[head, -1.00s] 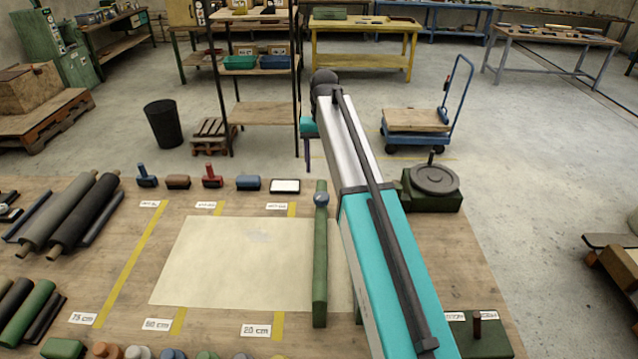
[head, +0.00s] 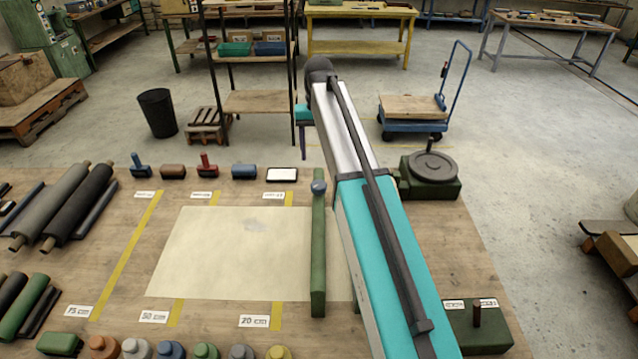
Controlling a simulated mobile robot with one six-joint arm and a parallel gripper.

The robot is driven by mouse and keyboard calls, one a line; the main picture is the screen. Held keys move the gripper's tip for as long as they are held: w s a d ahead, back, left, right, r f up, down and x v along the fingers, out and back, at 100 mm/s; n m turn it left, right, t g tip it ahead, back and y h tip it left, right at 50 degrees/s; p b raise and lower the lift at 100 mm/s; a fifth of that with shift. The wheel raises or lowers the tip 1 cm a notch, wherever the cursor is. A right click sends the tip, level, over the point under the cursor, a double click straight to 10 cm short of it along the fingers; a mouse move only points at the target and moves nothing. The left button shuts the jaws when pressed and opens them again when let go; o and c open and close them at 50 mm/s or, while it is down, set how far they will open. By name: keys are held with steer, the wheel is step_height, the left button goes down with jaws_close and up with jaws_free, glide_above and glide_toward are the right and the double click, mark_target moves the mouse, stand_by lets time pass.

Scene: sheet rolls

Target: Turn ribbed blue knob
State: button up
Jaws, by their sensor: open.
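A small round blue knob (head: 319,187) sits at the far end of the upright-edged green bar (head: 318,255) that lies across the right part of a pale sheet (head: 232,258). Its ribs are too small to make out. My arm runs from the lower right up past the knob's right side, and its dark far joint shows beyond the table's back edge. My gripper does not show clearly; the arm hides what lies behind it. Nothing visible touches the knob.
On the wooden table, a green device with a round plate (head: 433,167) stands back right and a green block with a pin (head: 478,325) front right. Dark rolls (head: 75,210) lie left. Stamps and a blue block (head: 244,171) line the back; several capped bottles line the front.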

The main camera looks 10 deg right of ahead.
mark_target(318, 184)
steer(key=shift+f+b, duration=3.3)
steer(key=shift+f, duration=2.7)
steer(key=c, duration=1.1)
steer(key=shift+o, duration=0.2)
steer(key=shift+m, duration=0.4)
steer(key=m, duration=0.4)
steer(key=shift+m, duration=2.3)
